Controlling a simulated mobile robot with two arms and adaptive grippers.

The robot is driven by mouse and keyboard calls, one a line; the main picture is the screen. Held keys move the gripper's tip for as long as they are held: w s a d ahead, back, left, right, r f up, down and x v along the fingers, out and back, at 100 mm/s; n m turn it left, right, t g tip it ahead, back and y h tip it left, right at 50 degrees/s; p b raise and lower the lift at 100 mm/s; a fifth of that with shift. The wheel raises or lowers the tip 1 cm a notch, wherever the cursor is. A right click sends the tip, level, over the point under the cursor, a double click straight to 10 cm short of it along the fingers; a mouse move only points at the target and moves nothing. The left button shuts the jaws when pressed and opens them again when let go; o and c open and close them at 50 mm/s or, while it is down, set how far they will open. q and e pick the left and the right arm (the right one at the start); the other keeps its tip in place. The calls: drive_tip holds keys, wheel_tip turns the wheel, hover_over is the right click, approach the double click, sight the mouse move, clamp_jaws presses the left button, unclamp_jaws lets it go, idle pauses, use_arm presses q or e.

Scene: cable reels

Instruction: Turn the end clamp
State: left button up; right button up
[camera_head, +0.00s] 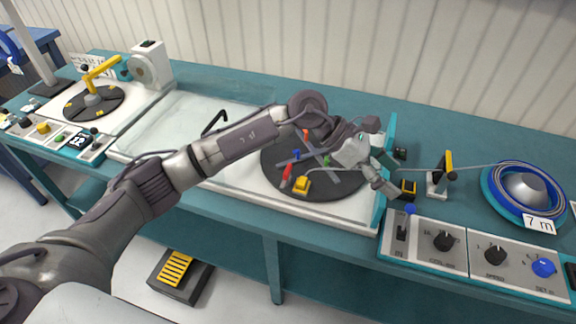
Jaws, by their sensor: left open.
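A dark round turntable (335,190) lies on the white plate, with crossed grey bars and red, blue and green pegs on it. A yellow block (302,187) sits at its front edge, where a thin pale cable ends; it may be the end clamp, but I cannot be sure. My left gripper (386,184) is open above the right side of the turntable, close to the upright teal panel (389,140). It is apart from the yellow block, and the arm and gripper hide part of the turntable. My right gripper is not in view.
A blue cable reel (527,193) lies further right. A control panel (470,256) runs along the front edge. Another turntable (70,106) stands at left.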

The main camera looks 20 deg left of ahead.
use_arm(q)
drive_tip(key=w+a+f+m+y, duration=0.1)
drive_tip(key=w+a+y, duration=0.25)
drive_tip(key=a, duration=0.25)
drive_tip(key=w+a+f+m+y, duration=0.1)
drive_tip(key=w+a+y, duration=0.1)
drive_tip(key=a+y, duration=0.35)
wheel_tip(320, 180, up, 3)
drive_tip(key=y, duration=0.3)
hover_over(288, 169)
drive_tip(key=shift+t, duration=0.4)
wheel_tip(288, 169, down, 14)
drive_tip(key=p, duration=0.3)
drive_tip(key=shift+r, duration=0.15)
drive_tip(key=shift+c, duration=0.3)
drive_tip(key=c, duration=1.1)
